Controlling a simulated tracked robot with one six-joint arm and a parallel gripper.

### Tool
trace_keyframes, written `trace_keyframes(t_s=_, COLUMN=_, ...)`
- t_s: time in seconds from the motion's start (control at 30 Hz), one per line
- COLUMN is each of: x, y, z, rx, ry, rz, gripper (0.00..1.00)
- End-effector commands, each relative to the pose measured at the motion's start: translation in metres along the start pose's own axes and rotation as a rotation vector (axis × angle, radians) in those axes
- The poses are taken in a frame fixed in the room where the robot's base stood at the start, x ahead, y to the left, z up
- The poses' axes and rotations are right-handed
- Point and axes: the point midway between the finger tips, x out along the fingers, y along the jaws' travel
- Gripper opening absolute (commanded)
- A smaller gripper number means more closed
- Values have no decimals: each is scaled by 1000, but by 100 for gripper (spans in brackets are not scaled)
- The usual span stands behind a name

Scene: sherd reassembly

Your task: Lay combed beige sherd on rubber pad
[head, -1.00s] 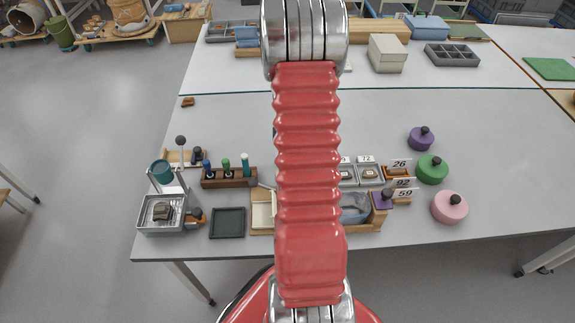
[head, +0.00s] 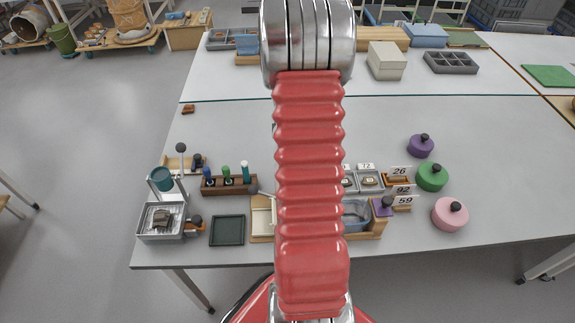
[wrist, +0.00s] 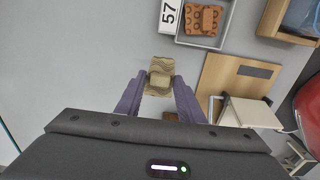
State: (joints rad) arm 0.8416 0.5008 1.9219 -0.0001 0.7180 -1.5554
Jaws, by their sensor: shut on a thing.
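The combed beige sherd (wrist: 159,77), with wavy grooves, sits between the purple fingertips of my gripper (wrist: 160,88) in the wrist view. The gripper is shut on it, above the grey table. My red arm hides the gripper and sherd in the head view. A dark green square (head: 228,230) lies near the table's front edge, left of my arm; it may be the rubber pad. The pad does not show clearly in the wrist view.
A metal tray with a dark piece (head: 160,221) stands left of the dark square. Behind it is a wooden rack of coloured-handled tools (head: 228,185). In the wrist view, a tray with an orange piece (wrist: 202,19) and a 57 card (wrist: 169,14) lie beyond the sherd. Mid-table is largely clear.

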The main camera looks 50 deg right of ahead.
Motion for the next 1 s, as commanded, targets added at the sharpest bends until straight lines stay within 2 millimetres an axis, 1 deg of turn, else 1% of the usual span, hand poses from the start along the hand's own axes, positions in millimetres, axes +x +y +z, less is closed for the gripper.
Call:
trace_keyframes(t_s=0.03, x=-11, y=1, z=0, rx=0, ry=0, rz=4, gripper=9)
trace_keyframes(t_s=0.13, x=-28, y=0, z=0, rx=0, ry=0, rz=3, gripper=9)
trace_keyframes(t_s=0.2, x=-38, y=0, z=0, rx=0, ry=0, rz=2, gripper=9)
trace_keyframes(t_s=0.33, x=-52, y=0, z=0, rx=0, ry=0, rz=1, gripper=9)
trace_keyframes(t_s=0.47, x=-56, y=0, z=0, rx=0, ry=0, rz=0, gripper=9)
trace_keyframes(t_s=1.0, x=-56, y=0, z=0, rx=0, ry=0, rz=-1, gripper=9)
